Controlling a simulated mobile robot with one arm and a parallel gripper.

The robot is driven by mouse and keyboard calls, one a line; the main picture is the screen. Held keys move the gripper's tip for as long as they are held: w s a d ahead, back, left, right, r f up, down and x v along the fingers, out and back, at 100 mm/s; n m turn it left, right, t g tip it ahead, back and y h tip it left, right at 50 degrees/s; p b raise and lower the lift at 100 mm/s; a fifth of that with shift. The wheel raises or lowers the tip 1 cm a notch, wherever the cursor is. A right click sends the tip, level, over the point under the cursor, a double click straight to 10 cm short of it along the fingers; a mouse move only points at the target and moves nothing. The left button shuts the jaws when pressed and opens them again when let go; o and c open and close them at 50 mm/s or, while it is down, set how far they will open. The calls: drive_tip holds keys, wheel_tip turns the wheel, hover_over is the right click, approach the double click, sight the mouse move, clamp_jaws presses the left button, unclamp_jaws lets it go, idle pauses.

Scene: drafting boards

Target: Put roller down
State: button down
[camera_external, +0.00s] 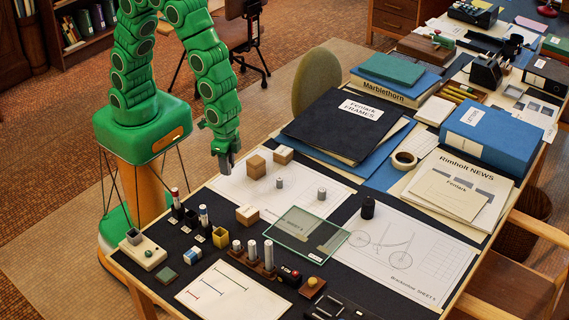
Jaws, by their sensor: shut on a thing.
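My gripper (225,164) points straight down over the left back edge of the drafting table (205,185), by the corner of a white drawing sheet (240,192). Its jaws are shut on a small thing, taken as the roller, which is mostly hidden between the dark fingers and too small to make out. I cannot tell whether it touches the table.
Wooden blocks (256,167) and small grey cylinders (322,193) stand on the sheet near my gripper. A black folder (345,135) lies to the right.

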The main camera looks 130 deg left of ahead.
drive_tip(key=w+d+r, duration=0.1)
drive_tip(key=w+r, duration=0.3)
drive_tip(key=w, duration=1.1)
hover_over(298, 240)
drive_tip(key=shift+m, duration=0.4)
drive_tip(key=shift+f, duration=6.65)
drive_tip(key=c, duration=0.9)
unclamp_jaws()
drive_tip(key=shift+f, duration=0.1)
